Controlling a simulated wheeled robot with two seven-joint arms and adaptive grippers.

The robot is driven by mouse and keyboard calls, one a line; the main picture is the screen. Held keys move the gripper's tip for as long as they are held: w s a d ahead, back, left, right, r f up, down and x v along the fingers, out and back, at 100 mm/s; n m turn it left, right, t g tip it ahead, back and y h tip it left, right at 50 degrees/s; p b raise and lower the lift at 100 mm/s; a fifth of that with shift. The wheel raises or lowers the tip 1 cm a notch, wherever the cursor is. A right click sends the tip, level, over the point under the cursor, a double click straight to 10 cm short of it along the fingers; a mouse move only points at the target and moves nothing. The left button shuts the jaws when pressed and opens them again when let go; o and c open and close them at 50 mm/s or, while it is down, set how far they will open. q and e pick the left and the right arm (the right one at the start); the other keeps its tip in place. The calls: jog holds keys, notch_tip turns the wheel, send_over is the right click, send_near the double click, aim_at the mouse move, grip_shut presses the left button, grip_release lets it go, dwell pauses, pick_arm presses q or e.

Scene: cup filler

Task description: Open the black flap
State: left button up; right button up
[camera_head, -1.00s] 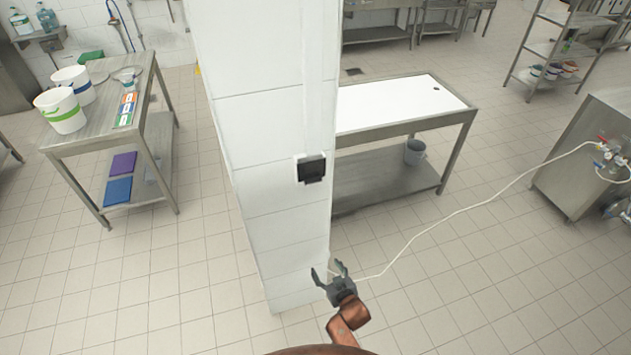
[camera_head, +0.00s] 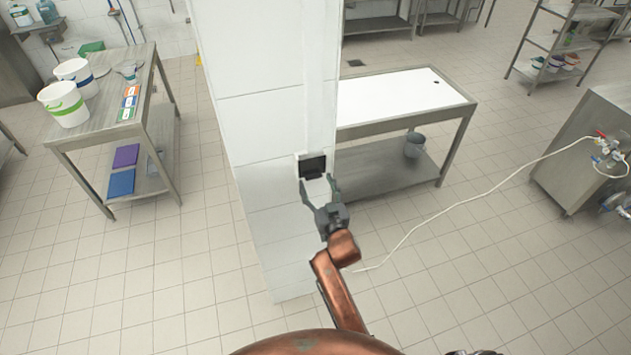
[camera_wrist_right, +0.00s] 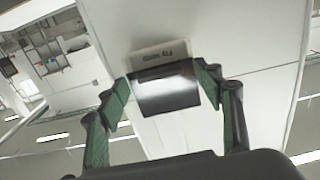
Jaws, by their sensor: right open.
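The black flap (camera_head: 313,166) is on a small pale wall box fixed to the white tiled pillar (camera_head: 262,110). In the right wrist view the flap (camera_wrist_right: 167,89) is a dark glossy panel hanging below a pale label plate (camera_wrist_right: 158,56). My right gripper (camera_head: 319,188) is open, just below and in front of the flap. In the wrist view its two fingers stand on either side of the flap, with nothing held; I cannot tell whether they touch it. My left gripper is not in view.
A white-topped steel table (camera_head: 395,98) stands behind the pillar to the right, with a grey bucket (camera_head: 414,146) on its lower shelf. A steel table (camera_head: 95,130) with white buckets is at left. A white hose (camera_head: 455,205) runs over the floor at right.

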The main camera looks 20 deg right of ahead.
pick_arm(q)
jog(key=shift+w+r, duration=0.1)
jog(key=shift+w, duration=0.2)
pick_arm(e)
jog(key=shift+w, duration=0.5)
